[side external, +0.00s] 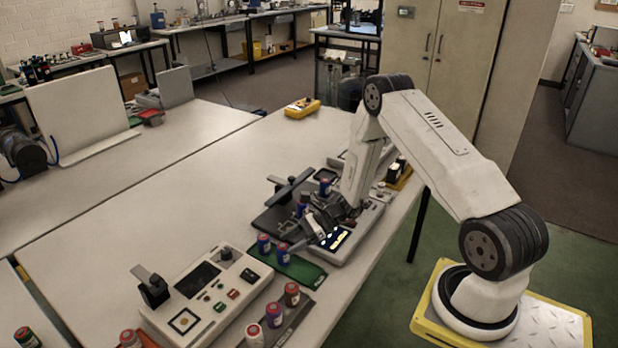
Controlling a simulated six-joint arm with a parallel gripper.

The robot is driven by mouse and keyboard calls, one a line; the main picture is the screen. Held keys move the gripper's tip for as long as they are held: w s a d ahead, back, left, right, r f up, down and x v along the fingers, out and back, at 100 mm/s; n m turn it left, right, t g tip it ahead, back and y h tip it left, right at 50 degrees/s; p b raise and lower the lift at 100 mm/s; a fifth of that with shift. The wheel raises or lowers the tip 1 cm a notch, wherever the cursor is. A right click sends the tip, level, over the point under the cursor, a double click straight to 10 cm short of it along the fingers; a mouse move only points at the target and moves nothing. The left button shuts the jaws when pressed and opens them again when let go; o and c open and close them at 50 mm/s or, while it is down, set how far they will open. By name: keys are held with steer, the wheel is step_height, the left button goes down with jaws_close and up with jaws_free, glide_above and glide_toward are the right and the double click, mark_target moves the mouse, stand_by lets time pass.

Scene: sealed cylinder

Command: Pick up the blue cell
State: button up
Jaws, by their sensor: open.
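Several small upright blue cells with reddish tops show in the side view. Two of them, one blue cell (264,243) and another blue cell (282,253), stand on a green tray (303,268). One more blue cell (326,187) stands farther back, by a dark fixture (272,220). Another blue cell (301,209) is partly hidden beside my gripper. My gripper (300,234) is open and low over the bench, just right of the tray's cells. Its dark fingers are small here, and I cannot tell whether they touch a cell.
A device with a lit screen (337,238) sits under my gripper. A beige control box (205,296) and a dark tray (282,328) with several cells are in front. A yellow meter (302,107) lies at the back. The bench's left middle is clear.

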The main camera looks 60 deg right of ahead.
mark_target(278, 263)
steer(key=shift+x, duration=2.4)
steer(key=shift+s, duration=0.1)
steer(key=shift+c, duration=0.2)
jaws_close()
